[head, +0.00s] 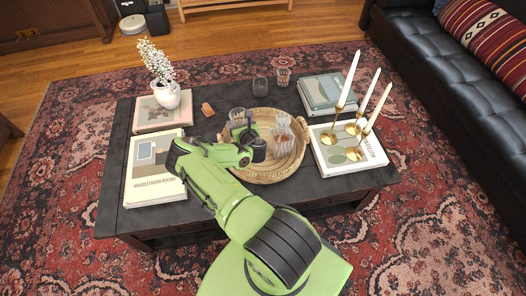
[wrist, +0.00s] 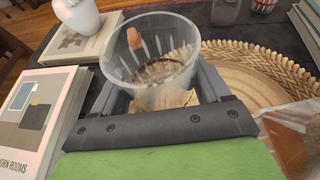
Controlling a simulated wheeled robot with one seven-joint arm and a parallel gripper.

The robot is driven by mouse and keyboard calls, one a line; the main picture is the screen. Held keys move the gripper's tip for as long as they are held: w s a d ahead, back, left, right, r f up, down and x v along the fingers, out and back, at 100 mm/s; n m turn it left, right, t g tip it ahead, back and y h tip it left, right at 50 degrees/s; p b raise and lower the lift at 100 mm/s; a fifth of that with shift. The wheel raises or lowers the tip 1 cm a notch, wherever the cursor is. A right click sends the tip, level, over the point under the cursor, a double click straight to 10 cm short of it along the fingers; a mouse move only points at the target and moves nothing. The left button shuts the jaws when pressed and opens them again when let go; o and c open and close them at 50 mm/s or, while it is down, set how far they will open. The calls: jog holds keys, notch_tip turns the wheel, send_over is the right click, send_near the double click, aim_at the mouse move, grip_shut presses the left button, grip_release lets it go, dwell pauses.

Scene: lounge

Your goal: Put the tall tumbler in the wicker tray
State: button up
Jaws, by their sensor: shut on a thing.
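A clear ribbed glass, the tall tumbler (wrist: 150,70), is between the two fingers of my gripper (head: 243,128). It is upright or nearly so, with its open rim facing up; in the head view the tumbler (head: 238,114) shows just beyond the gripper. My gripper is shut on it. The round wicker tray (head: 265,178) lies on the dark table, and in the wrist view its braided rim (wrist: 262,58) runs behind and right of the tumbler. The tumbler overlaps the tray's left side in both views. I cannot tell whether its base touches anything.
Another patterned glass (head: 282,143) stands in the tray, right of my gripper. A dark cup (head: 260,86) and a small glass (head: 283,77) stand behind the tray. Books with brass candlesticks (head: 352,130) are at right; books and a white vase (head: 167,96) are at left.

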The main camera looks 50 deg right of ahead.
jog(key=shift+m+h, duration=0.4)
jog(key=d+f+b, duration=0.1)
jog(key=f, duration=0.3)
jog(key=s+d+f+b, duration=0.1)
jog(key=f+b, duration=0.1)
jog(key=f, duration=0.2)
jog(key=d+f+b, duration=0.1)
jog(key=f+b, duration=0.1)
jog(key=f, duration=0.2)
jog(key=shift+s+d, duration=0.2)
jog(key=shift+d, duration=0.2)
jog(key=shift+r, duration=0.2)
jog(key=shift+f, duration=0.15)
jog(key=o, duration=1.2)
jog(key=shift+s+a+r, duration=0.15)
jog(key=shift+s+r, duration=0.1)
jog(key=shift+r, duration=0.1)
jog(key=shift+g, duration=0.3)
jog(key=p+v, duration=0.5)
jog(key=v, duration=0.5)
jog(key=shift+s+r, duration=0.1)
jog(key=shift+s, duration=0.15)
jog(key=shift+s+a, duration=0.35)
jog(key=shift+a, duration=0.05)
